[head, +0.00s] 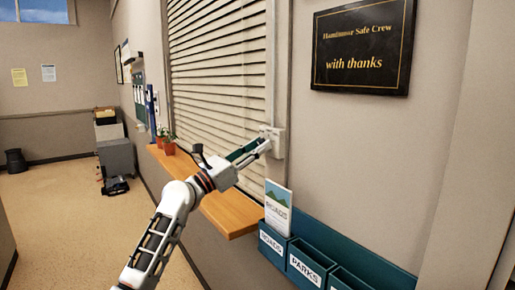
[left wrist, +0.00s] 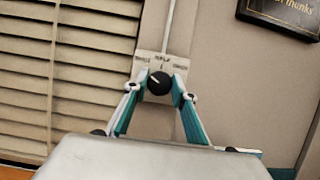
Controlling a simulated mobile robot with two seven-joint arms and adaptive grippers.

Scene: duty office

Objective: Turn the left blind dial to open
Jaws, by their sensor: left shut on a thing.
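The blind dial (left wrist: 159,84) is a round black knob with a pale pointer mark, on a light plate (left wrist: 150,60) with small labels too blurred to read. The mark points up and to the left in the left wrist view. In the head view the light dial box (head: 278,142) is on the wall at the right edge of the window blind (head: 215,75); the knob is hidden there. My left gripper (head: 264,142) is at the box, and in the left wrist view its fingers (left wrist: 160,92) are shut on the knob's two sides. My right gripper is not in view.
A teal leaflet rack (head: 330,250) with a leaflet (head: 278,207) is below the dial. A dark plaque (head: 362,47) hangs at upper right. Open floor lies at left.

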